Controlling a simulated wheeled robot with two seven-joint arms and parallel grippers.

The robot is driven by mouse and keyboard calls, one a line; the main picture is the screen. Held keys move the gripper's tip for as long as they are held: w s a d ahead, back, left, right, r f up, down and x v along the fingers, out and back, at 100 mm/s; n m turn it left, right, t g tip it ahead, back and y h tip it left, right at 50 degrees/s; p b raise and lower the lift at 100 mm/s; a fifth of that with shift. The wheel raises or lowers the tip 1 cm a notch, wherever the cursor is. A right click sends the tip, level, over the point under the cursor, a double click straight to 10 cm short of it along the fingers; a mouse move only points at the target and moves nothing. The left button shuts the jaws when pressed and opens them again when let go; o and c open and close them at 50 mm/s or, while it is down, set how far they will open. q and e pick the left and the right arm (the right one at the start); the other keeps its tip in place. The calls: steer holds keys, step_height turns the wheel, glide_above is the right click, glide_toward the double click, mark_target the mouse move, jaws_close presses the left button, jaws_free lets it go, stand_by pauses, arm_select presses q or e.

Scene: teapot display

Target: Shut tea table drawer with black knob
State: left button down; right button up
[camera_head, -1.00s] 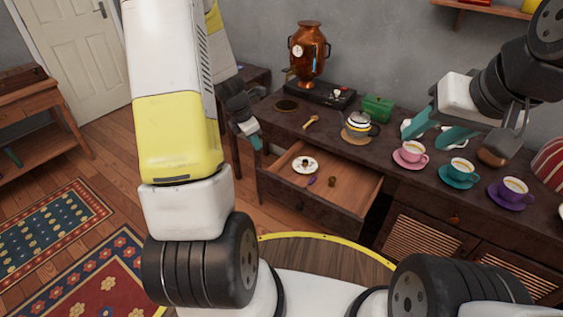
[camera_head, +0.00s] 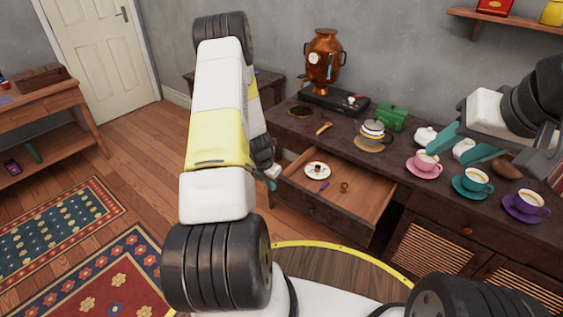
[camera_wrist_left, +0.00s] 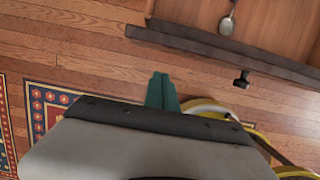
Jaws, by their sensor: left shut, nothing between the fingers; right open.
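The tea table drawer (camera_head: 372,196) stands pulled out from the dark tea table (camera_head: 398,152). Its black knob (camera_wrist_left: 242,80) shows on the dark front board in the left wrist view. My left gripper (camera_head: 272,173) is at the drawer's left front corner in the head view, partly hidden by my arm. In the left wrist view its teal fingers (camera_wrist_left: 162,91) are shut and empty, apart from the front board and to the side of the knob. My right gripper (camera_head: 455,146) is open above the table's right part, near the cups.
In the drawer lie a small plate (camera_head: 317,170), a purple thing (camera_head: 324,187) and a brass-coloured thing (camera_head: 344,187). On the table stand a samovar (camera_head: 323,62), a teapot (camera_head: 373,131), a green box (camera_head: 392,117) and a pink cup (camera_head: 426,161). Floor is open left of the drawer.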

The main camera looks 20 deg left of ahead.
arm_select(q)
steer(key=shift+w+d+r, duration=0.1)
steer(key=shift+w+d, duration=0.2)
steer(key=shift+w, duration=0.45)
steer(key=shift+w+d+r, duration=0.1)
steer(key=shift+w+d, duration=0.15)
steer(key=shift+w, duration=0.5)
